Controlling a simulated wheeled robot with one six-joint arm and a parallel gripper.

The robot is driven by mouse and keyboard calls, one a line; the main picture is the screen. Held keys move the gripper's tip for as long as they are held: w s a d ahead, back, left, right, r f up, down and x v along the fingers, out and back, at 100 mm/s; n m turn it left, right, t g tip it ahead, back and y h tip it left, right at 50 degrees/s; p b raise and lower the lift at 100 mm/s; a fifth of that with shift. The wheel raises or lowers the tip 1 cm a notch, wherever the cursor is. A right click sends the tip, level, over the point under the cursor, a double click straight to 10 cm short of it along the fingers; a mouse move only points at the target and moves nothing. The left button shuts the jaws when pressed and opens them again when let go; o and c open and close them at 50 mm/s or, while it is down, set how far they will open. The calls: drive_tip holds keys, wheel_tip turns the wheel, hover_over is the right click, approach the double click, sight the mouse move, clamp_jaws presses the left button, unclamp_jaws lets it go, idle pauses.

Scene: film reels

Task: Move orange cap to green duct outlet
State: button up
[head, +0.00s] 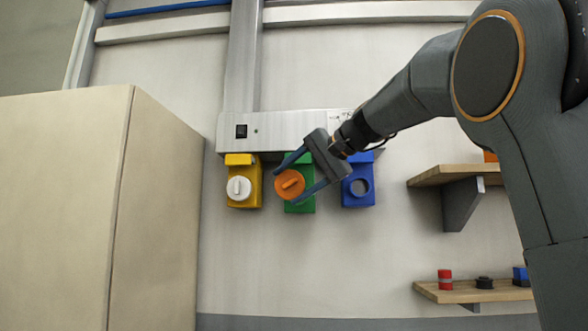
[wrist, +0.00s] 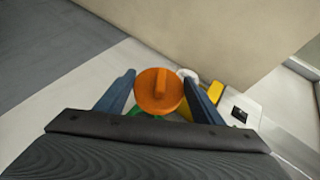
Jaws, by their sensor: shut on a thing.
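The orange cap (head: 289,185) is a round disc with a raised grip bar. My gripper (head: 296,178) is shut on it, one blue-grey finger on either side. The cap is in front of the green duct outlet (head: 300,206) on the wall and hides most of its face. I cannot tell whether the cap touches the outlet. In the wrist view the cap (wrist: 158,92) sits between the two fingertips, with a little green showing below it.
A yellow outlet (head: 241,169) with a white cap (head: 238,188) is to the left. A blue outlet (head: 357,190) with an open-looking round face is to the right. A grey panel (head: 270,128) runs above. A tall beige cabinet (head: 150,200) stands left. Shelves (head: 470,293) with small items are right.

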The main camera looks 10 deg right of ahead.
sight(300, 189)
drive_tip(key=shift+w+d+f+m+t, duration=0.15)
drive_tip(key=shift+d+f+m+t, duration=0.15)
drive_tip(key=shift+d+f+m, duration=0.15)
drive_tip(key=shift+w+d+h, duration=0.1)
drive_tip(key=shift+w+h, duration=0.05)
drive_tip(key=shift+h, duration=0.15)
drive_tip(key=w+d+p, duration=0.3)
drive_tip(key=w+p, duration=0.2)
drive_tip(key=w, duration=0.4)
drive_tip(key=shift+p, duration=0.3)
drive_tip(key=shift+d+f, duration=0.1)
drive_tip(key=shift+w+d+p, duration=0.25)
drive_tip(key=shift+w+p, duration=0.4)
drive_tip(key=shift+w, duration=0.1)
drive_tip(key=shift+w+d+p, duration=0.2)
drive_tip(key=shift+w+p, duration=0.4)
drive_tip(key=shift+w, duration=0.1)
drive_tip(key=o, duration=1.4)
drive_tip(key=shift+w, duration=0.1)
drive_tip(key=shift+c, duration=0.2)
